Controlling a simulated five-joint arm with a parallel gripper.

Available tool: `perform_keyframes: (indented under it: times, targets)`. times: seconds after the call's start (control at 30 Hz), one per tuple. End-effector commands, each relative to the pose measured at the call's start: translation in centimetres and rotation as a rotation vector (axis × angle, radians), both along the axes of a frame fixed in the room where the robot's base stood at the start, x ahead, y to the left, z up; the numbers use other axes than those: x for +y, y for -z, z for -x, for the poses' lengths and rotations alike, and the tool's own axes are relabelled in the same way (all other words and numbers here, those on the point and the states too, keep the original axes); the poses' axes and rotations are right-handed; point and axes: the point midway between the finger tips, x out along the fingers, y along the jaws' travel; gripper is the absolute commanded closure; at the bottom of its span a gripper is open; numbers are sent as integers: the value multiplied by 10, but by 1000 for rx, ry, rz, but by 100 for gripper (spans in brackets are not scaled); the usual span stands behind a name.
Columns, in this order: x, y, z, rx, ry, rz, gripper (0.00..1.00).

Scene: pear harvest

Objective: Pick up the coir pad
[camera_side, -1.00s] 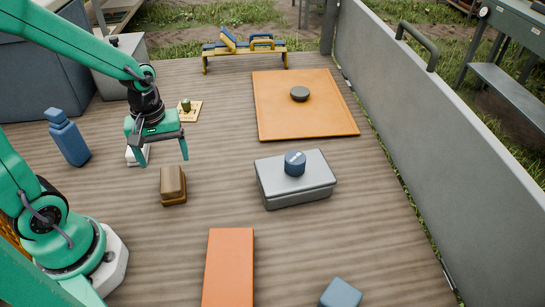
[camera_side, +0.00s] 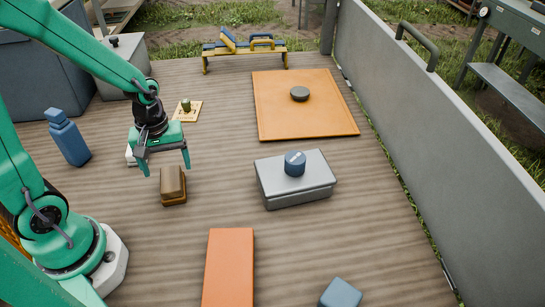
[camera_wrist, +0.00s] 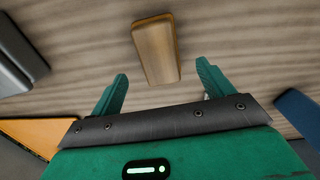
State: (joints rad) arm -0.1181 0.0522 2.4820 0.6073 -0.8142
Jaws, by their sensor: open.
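The coir pad (camera_side: 173,186) is a small brown block with a lighter, worn top and a darker, yellowish-brown lower edge. It lies on the wooden deck, just in front of my gripper (camera_side: 167,164) in the side view. My gripper is open and empty, pointing down above the deck behind the pad. In the wrist view, the pad (camera_wrist: 157,48) lies beyond the gap between the two green fingers of my gripper (camera_wrist: 162,76), apart from both.
A grey case (camera_side: 297,187) with a blue round tin (camera_side: 295,163) on it stands to the right. A blue bottle (camera_side: 68,138) stands left. An orange block (camera_side: 230,265) lies in front. An orange mat (camera_side: 330,115) bears a dark disc (camera_side: 300,93).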

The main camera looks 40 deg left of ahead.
Motion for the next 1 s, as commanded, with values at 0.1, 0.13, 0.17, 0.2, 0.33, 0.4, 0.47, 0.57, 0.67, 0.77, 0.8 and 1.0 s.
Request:
perform_keyframes:
  times: [0.1, 0.13, 0.17, 0.2, 0.33, 0.4, 0.47, 0.57, 0.67, 0.77, 0.8, 1.0]
  targets:
    - [0, 7, 0, 3, 0, 0, 20]
    - [0, 10, 1, 4, 0, 0, 20]
    - [0, 12, 1, 4, 0, 1, 20]
    - [0, 16, 1, 4, 0, 1, 20]
    - [0, 28, 1, 6, 0, 1, 20]
    - [0, 34, 1, 6, 0, 1, 20]
    - [1, 39, 0, 3, 0, 0, 20]
    - [1, 45, 0, 3, 0, 0, 20]
    - [1, 48, 0, 1, 0, 0, 20]
    - [1, 49, 0, 1, 0, 0, 20]
    - [1, 49, 0, 0, 0, 0, 20]
    - [1, 49, 0, 0, 0, 0, 20]
